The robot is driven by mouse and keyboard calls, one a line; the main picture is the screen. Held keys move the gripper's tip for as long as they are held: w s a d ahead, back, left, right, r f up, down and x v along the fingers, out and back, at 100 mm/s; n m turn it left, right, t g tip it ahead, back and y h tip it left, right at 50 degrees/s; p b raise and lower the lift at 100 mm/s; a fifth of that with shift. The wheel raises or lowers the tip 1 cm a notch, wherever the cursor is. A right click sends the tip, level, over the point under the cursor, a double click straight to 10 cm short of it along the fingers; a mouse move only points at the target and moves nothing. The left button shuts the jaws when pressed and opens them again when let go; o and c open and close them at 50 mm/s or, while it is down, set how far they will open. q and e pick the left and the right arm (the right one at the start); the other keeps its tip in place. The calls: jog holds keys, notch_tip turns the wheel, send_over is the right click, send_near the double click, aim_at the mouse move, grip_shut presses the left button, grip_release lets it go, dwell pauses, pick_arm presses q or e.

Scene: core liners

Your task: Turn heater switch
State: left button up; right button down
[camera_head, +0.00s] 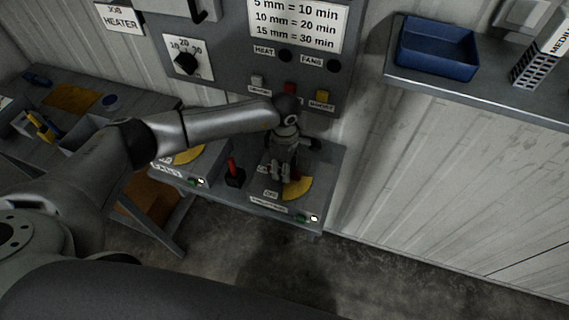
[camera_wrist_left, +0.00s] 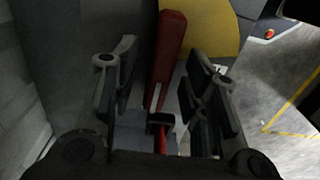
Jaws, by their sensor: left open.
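My left gripper (camera_head: 281,172) reaches over the right-hand switch panel on the grey bench in the head view. In the left wrist view my left gripper (camera_wrist_left: 161,58) is open, with a red lever handle (camera_wrist_left: 170,45) between its fingers. I cannot tell whether either finger touches it. A yellow plate (camera_wrist_left: 215,28) lies behind the handle; in the head view it is a yellow arc (camera_head: 298,188) with an OFF label, partly hidden by the gripper. Another red lever (camera_head: 234,171) stands to the left. My right gripper is not in view.
A control board holds a black dial (camera_head: 186,62) and several buttons above the bench. A JOB HEATER sign (camera_head: 119,18) hangs at upper left. A blue bin (camera_head: 437,47) sits on the right shelf. A workbench with tools stands at left; the floor in front is clear.

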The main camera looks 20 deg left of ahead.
pick_arm(q)
jog(key=shift+f, duration=0.3)
jog(key=shift+c, duration=0.7)
jog(key=c, duration=0.5)
grip_shut()
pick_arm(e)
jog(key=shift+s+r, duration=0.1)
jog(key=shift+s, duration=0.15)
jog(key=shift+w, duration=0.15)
